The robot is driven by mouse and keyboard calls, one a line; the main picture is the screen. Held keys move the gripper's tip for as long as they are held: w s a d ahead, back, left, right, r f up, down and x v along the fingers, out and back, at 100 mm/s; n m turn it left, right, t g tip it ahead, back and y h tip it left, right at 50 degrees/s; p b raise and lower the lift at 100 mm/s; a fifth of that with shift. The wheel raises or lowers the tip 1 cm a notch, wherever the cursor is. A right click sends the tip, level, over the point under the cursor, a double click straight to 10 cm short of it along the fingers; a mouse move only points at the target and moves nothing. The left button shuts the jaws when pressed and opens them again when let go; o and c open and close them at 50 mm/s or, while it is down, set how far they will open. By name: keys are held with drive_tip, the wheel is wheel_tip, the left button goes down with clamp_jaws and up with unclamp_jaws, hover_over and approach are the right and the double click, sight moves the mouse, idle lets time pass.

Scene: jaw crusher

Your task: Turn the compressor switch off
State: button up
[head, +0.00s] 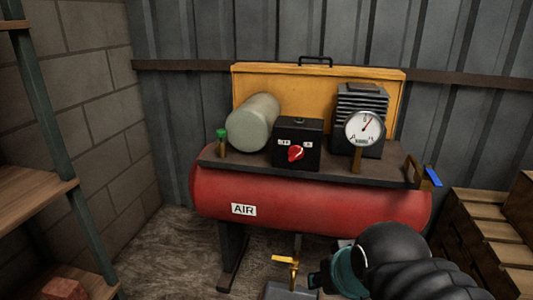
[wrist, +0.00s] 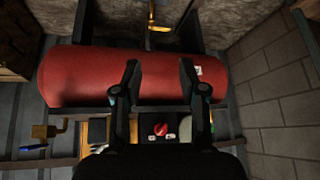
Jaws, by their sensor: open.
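The compressor switch is a red rotary knob (head: 296,153) on the front of a black box (head: 311,130), with a small white label on each side. The left label seems to read OFF; the right one is too small to read. The knob looks slanted toward the upper right. In the wrist view, which is upside down, the knob (wrist: 160,129) shows between the finger bases. My gripper (wrist: 156,72) is open and empty, its two black fingers spread over the red tank (wrist: 75,75).
A pressure gauge (head: 364,128) stands right of the switch box, and a grey cylinder (head: 253,122) left of it. A blue-handled valve (head: 432,177) is at the tank's right end. Wooden crates (head: 490,235) stand at right, shelving (head: 45,190) at left.

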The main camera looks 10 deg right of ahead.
drive_tip(key=w+a+r+m+t+y, duration=0.1)
drive_tip(key=w+a+r+m+t, duration=0.15)
drive_tip(key=w, duration=0.55)
drive_tip(key=w+a+r+m+t+y, duration=0.1)
drive_tip(key=w+a+t, duration=0.3)
drive_tip(key=w, duration=0.5)
drive_tip(key=m+t+h+b, duration=0.1)
drive_tip(key=m+t+h, duration=0.3)
drive_tip(key=m+h, duration=0.45)
approach(296, 156)
drive_tip(key=shift+y, duration=0.25)
drive_tip(key=p+x, duration=0.1)
drive_tip(key=x, duration=0.9)
drive_tip(key=shift+w+d, duration=0.2)
drive_tip(key=shift+d, duration=0.05)
clamp_jaws()
